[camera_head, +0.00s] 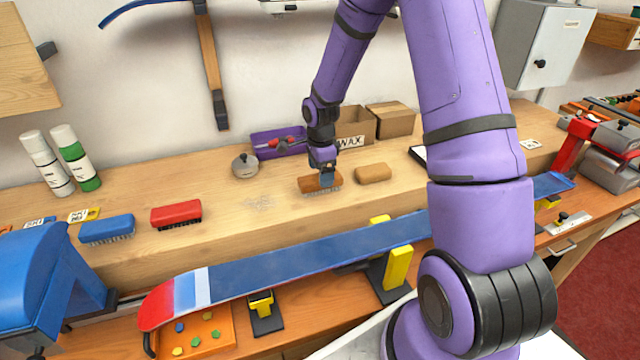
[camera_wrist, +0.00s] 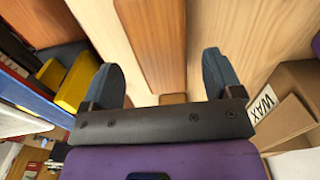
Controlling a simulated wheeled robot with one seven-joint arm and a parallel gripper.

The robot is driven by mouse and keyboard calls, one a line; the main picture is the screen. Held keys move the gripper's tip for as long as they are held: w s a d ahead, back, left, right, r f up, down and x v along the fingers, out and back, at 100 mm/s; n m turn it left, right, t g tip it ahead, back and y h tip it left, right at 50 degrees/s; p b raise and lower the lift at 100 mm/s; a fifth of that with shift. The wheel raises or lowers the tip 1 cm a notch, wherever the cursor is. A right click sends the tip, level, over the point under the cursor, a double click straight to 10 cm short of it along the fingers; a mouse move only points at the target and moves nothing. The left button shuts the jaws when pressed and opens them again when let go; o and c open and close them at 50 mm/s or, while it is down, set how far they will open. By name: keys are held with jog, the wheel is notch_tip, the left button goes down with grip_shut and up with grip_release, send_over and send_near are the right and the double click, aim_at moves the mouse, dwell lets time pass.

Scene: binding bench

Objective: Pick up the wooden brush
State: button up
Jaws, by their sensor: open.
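The wooden brush (camera_head: 308,184) has a brown back and pale bristles facing down, and it sits on the raised wooden bench shelf. My gripper (camera_head: 328,180) is right at the brush, pointing down over its right part. In the wrist view the smooth brown back of the brush (camera_wrist: 155,38) runs between the two dark fingers of my gripper (camera_wrist: 160,66). The fingers are open, with a visible gap on each side of the brush. The bristles are hidden in the wrist view.
A tan block (camera_head: 374,173) lies just right of the brush. Red (camera_head: 176,214) and blue (camera_head: 107,229) brushes lie left. A blue ski (camera_head: 320,256) lies in front.

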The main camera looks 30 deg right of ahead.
jog(key=shift+w+f, duration=0.1)
jog(key=shift+f, duration=2.15)
jog(key=c, duration=1.1)
jog(key=shift+r, duration=0.15)
notch_tip(320, 180, up, 10)
jog(key=shift+f, duration=0.1)
jog(key=shift+o, duration=1)
